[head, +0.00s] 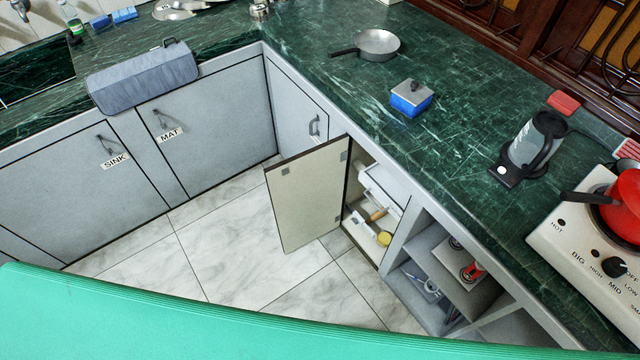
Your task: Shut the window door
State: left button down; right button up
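At the upper right, dark wooden framing with black metal bars and orange-brown panels (545,38) stands behind the counter. It looks like part of a window, cut off by the picture's edge. I cannot tell whether any part of it is open. Below the counter, a pale cabinet door (308,195) stands open, swung out over the floor. Its cabinet (372,212) shows a white drawer-like tray and small yellow items inside. Neither of my grippers is in view.
The green marble counter (450,140) holds a pan (377,45), a blue box (411,98), a kettle (538,140) and a stove with a red pot (622,205). A grey rolled mat (143,77) lies at the left counter edge. The tiled floor (225,245) is clear.

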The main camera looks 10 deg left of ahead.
aim_at(305, 189)
jog(key=j+z, duration=0.25)
jog(key=z, duration=0.15)
jog(key=i+j+z, duration=0.1)
jog(key=j+z, duration=0.5)
jog(key=z, duration=0.15)
jog(key=j+z, duration=0.25)
jog(key=z, duration=0.15)
